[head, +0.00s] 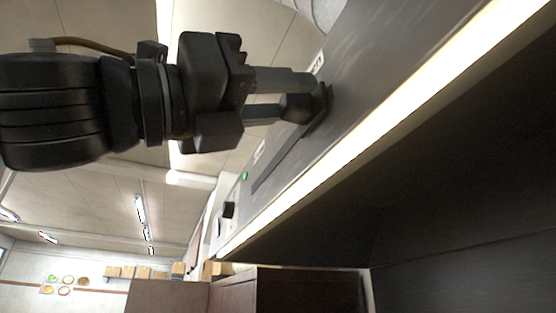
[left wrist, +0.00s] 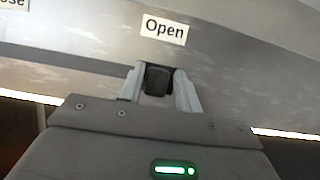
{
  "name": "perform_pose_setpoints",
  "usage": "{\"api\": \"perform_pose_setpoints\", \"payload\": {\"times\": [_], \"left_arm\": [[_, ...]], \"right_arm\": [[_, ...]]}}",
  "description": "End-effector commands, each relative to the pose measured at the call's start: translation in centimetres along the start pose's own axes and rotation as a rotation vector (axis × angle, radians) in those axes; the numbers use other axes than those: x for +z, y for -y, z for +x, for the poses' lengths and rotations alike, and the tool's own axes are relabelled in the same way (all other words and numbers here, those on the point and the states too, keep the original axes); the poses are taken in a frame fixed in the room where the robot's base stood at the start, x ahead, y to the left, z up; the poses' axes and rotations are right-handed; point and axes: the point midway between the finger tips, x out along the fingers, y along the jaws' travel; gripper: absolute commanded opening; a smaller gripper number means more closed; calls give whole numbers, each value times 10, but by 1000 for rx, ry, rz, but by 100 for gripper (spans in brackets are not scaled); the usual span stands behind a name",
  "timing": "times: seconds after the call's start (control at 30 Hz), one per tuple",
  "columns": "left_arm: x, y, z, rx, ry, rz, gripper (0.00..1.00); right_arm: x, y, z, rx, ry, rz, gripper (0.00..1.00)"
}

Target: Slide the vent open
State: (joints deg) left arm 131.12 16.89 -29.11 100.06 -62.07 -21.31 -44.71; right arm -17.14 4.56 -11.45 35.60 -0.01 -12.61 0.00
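The vent's black slider knob (left wrist: 158,80) sits right below the white "Open" label (left wrist: 164,28) in the left wrist view. In the head view the knob (head: 303,106) is at the upper right end of a dark slot (head: 277,163) in the grey hood panel. My left gripper (left wrist: 159,88) has one finger on each side of the knob and looks closed on it; in the head view the left gripper (head: 290,97) reaches in from the left. The fingertips partly hide the knob there. My right gripper is in neither view.
The grey hood front (head: 385,50) runs diagonally, with a bright light strip (head: 400,105) along its edge. A green light (head: 245,176) and a black knob (head: 228,209) lie further along the panel. Part of another label (left wrist: 14,4) shows at the upper left.

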Motion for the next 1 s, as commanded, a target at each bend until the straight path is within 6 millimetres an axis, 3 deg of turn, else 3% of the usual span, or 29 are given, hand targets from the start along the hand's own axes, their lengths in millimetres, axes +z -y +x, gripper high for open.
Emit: {"api": "perform_pose_setpoints", "payload": {"times": [0.1, 0.43, 0.8, 1.0], "left_arm": [[0, 0, 0, 1, 0, 1, 45], [-1, -1, -7, 4, 0, 3, 45], [-4, 0, -75, 5, 3, 3, 45], [-2, 1, -101, 2, 1, 3, 45]], "right_arm": [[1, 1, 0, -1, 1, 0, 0], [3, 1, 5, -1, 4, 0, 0], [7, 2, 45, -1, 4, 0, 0], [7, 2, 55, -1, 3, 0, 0]]}}
